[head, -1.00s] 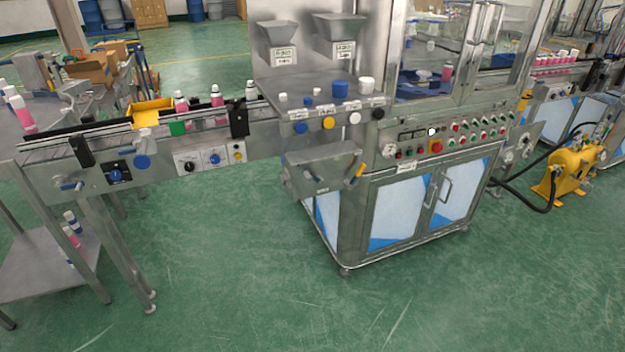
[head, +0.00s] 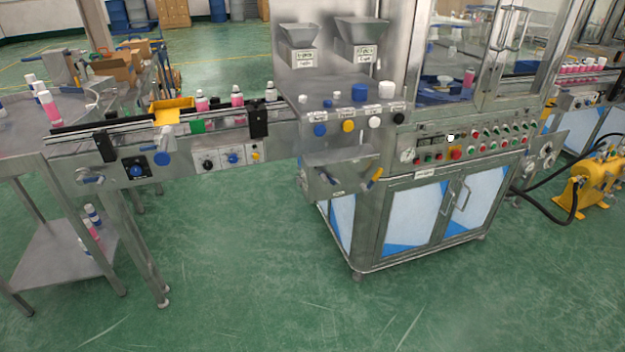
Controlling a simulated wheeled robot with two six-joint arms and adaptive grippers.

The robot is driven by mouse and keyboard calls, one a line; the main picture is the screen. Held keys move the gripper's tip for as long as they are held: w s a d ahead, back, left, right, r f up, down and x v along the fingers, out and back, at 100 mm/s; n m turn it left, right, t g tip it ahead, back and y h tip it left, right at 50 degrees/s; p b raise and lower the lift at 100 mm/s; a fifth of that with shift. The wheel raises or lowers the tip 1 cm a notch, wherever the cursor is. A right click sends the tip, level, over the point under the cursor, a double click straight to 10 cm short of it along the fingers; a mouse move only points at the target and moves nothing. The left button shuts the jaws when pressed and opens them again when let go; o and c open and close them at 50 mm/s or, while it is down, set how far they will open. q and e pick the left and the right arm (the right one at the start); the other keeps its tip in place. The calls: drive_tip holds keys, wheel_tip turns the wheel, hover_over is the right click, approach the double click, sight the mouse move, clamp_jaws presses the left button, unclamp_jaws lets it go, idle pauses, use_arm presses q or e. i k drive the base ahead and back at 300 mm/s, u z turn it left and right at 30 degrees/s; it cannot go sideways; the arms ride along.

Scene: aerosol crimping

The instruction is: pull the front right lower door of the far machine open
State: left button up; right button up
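A steel machine (head: 365,165) stands right of centre in the head view, with a control panel of buttons and knobs on its front. Below the panel are two shut lower doors with white and blue panels. The left lower door (head: 412,218) and the right lower door (head: 474,202) meet near the middle, and each has an upright bar handle beside the seam. The right door's handle (head: 463,196) is clear to see. Neither of my grippers is in view.
A conveyor (head: 190,140) with pink bottles runs left from the machine. A steel table (head: 60,255) with a lower shelf stands at the left. A yellow pump (head: 592,182) with black hoses stands at the right. The green floor (head: 290,290) in front is clear.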

sight(479, 190)
drive_tip(key=z, duration=1.8)
drive_tip(key=i, duration=1.1)
drive_tip(key=z, duration=0.55)
drive_tip(key=i, duration=1.1)
drive_tip(key=u, duration=0.55)
drive_tip(key=i, duration=0.95)
drive_tip(key=u, duration=0.45)
